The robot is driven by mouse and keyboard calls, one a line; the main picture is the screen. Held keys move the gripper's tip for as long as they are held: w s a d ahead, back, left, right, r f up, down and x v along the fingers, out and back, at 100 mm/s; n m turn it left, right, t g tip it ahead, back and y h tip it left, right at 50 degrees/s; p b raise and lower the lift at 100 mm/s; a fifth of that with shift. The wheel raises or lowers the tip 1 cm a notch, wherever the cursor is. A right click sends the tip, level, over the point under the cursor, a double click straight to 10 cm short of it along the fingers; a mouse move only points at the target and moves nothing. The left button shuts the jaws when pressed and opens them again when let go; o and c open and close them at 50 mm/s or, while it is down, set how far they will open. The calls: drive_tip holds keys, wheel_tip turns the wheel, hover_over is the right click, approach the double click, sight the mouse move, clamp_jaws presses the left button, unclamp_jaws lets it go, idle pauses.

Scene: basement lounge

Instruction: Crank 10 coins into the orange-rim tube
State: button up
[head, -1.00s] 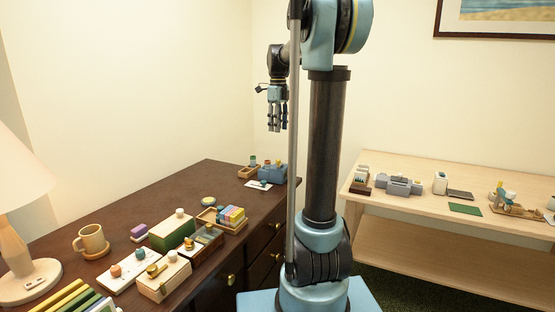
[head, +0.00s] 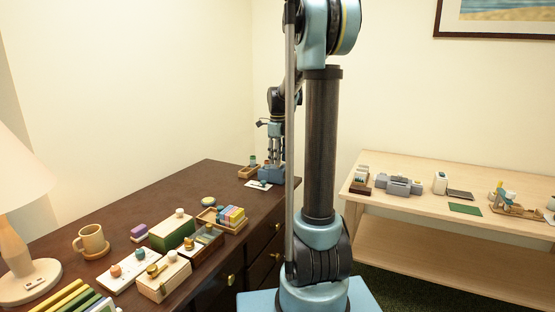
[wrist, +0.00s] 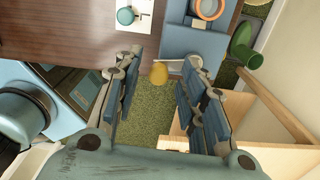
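The blue-grey coin device (head: 271,174) stands at the far end of the dark desk; my gripper (head: 275,152) is low above it and hides part of it. In the wrist view, the blue body (wrist: 176,38) carries an orange ring (wrist: 209,8), cut off by the top edge. A yellow knob (wrist: 159,74) and a pale bar beside it show at the body's near edge. My gripper (wrist: 162,62) is open, its fingers apart on either side of the knob in the picture. I cannot tell whether they touch it. No coins can be made out.
A white card with a teal knob (wrist: 127,16) lies beside the device. A green cylinder (wrist: 244,45) shows to its right in the wrist view. Boxes and a mug (head: 91,241) fill the near desk. A pale wood table (head: 400,174) stands right.

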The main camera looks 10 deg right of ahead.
drive_tip(key=shift+f, duration=0.1)
clamp_jaws()
